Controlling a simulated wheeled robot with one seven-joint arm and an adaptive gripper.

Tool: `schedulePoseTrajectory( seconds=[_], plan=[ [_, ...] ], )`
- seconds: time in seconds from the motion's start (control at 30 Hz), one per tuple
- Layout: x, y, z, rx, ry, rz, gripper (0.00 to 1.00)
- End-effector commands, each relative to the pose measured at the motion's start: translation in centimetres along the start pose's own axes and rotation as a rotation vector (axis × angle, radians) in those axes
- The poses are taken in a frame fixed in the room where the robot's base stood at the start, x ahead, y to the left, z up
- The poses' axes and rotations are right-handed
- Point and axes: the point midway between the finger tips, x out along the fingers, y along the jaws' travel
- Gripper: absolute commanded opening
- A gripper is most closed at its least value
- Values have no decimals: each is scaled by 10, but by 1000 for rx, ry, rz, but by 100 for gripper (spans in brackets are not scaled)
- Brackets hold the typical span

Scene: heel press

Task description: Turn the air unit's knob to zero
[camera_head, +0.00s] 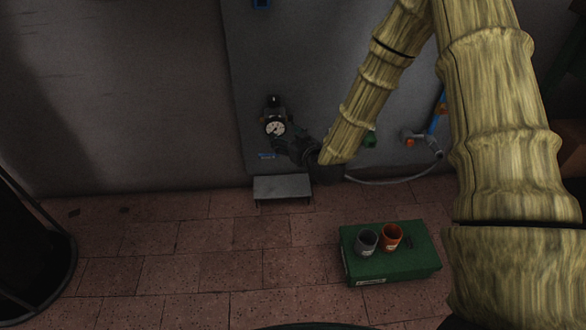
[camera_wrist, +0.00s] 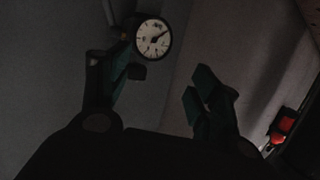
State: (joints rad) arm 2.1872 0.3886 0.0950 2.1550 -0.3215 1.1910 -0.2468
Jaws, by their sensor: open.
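The air unit (camera_head: 274,113) is a small dark fitting on the grey wall panel, with a round white dial gauge (camera_head: 275,126) on its front. Its dark knob (camera_head: 274,101) appears to be the block on top, above the gauge. My gripper (camera_head: 290,147) is just below and right of the gauge, its fingers dark and hard to make out there. In the wrist view my gripper (camera_wrist: 165,82) is open and empty, fingers spread wide. The gauge (camera_wrist: 154,38) shows beyond the left finger. The knob cannot be made out clearly there, and its setting is unreadable.
A grey metal step (camera_head: 282,187) stands below the panel. A green box (camera_head: 390,266) on the tiled floor bears a grey cup (camera_head: 367,242) and an orange cup (camera_head: 392,236). A dark round container (camera_head: 35,255) stands left.

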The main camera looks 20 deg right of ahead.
Motion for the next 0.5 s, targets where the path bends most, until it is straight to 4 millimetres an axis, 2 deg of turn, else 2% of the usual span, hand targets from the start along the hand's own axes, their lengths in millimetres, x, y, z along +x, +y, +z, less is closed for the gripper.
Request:
schedulePoseTrajectory(
  seconds=[0.5],
  plan=[
    [-38, -20, 23, 25, -180, -8, 63]
  ],
)
